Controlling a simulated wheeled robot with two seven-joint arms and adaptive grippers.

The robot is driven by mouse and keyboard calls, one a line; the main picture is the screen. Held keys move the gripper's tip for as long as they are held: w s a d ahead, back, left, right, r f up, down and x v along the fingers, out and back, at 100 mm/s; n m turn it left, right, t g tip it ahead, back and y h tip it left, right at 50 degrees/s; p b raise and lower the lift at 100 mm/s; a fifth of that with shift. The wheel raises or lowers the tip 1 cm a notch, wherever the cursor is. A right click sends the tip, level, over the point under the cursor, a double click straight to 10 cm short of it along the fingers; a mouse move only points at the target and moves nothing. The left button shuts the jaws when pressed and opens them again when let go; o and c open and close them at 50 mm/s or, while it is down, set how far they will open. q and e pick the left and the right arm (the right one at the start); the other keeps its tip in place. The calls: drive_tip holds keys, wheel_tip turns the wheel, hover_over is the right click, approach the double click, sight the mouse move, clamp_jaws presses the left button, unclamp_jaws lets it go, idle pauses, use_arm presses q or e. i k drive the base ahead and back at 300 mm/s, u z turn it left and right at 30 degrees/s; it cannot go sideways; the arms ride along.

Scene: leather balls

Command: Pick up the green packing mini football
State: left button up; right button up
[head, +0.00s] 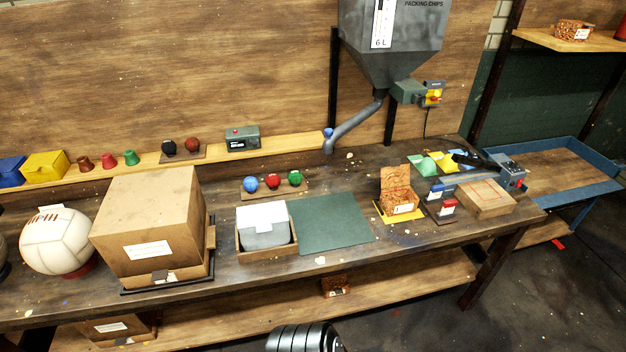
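The green mini football (295,178) sits at the right end of a row of three small balls on a narrow wooden holder (262,193) on the workbench. The red ball (272,181) is beside it in the middle, and the blue ball (250,184) is at the left end. Nothing covers the front of the green ball. Neither of my grippers' fingers show. Only a dark, ribbed rounded part of mine shows at the bottom edge, well below the balls and apart from them.
In front of the holder are a grey-white box in a wooden tray (241,246) and a green mat (330,236). A large cardboard box (150,215) stands left. A hopper (390,45) with a bent spout (350,128) hangs behind to the right. An open patterned carton (399,202) stands right.

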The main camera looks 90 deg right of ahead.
sight(295, 177)
drive_tip(key=z, duration=2.7)
